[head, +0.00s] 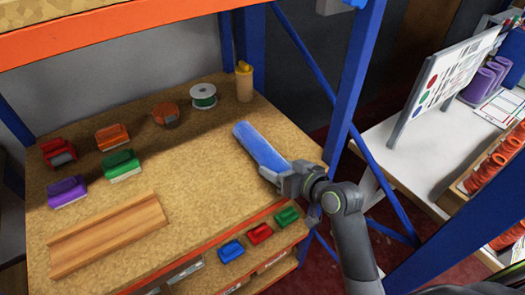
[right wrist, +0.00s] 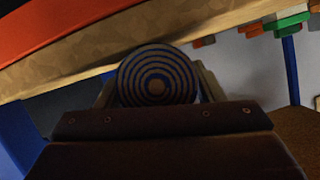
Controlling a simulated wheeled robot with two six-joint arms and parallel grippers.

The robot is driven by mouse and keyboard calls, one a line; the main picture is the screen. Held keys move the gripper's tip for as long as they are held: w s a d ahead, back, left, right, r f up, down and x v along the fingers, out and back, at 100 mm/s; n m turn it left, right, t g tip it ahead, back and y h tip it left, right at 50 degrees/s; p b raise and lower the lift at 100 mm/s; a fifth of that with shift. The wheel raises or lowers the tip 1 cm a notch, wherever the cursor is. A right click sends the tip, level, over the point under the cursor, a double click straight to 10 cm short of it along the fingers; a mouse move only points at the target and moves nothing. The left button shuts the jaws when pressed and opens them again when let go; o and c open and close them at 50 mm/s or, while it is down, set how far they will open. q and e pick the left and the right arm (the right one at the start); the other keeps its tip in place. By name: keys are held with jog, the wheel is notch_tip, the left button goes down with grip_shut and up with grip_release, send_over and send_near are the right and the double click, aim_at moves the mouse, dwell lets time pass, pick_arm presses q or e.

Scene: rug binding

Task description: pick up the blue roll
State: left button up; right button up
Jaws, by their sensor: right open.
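The blue roll (head: 258,145) lies lengthwise on the speckled tan shelf board, toward its right side. In the right wrist view its round end (right wrist: 157,77) faces me, with blue and tan spiral rings. My right gripper (head: 281,177) is at the near end of the roll. In the right wrist view my right gripper (right wrist: 158,88) is open, with one finger on each side of the roll's end. I cannot tell whether the fingers touch it. My left gripper is not in view.
A wooden channel (head: 107,235) lies front left. A blue post (head: 352,85) rises to the right. An orange beam (head: 100,32) crosses above.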

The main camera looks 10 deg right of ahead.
jog(key=shift+w+a+f, duration=0.15)
jog(key=shift+w, duration=0.15)
jog(key=c, duration=0.8)
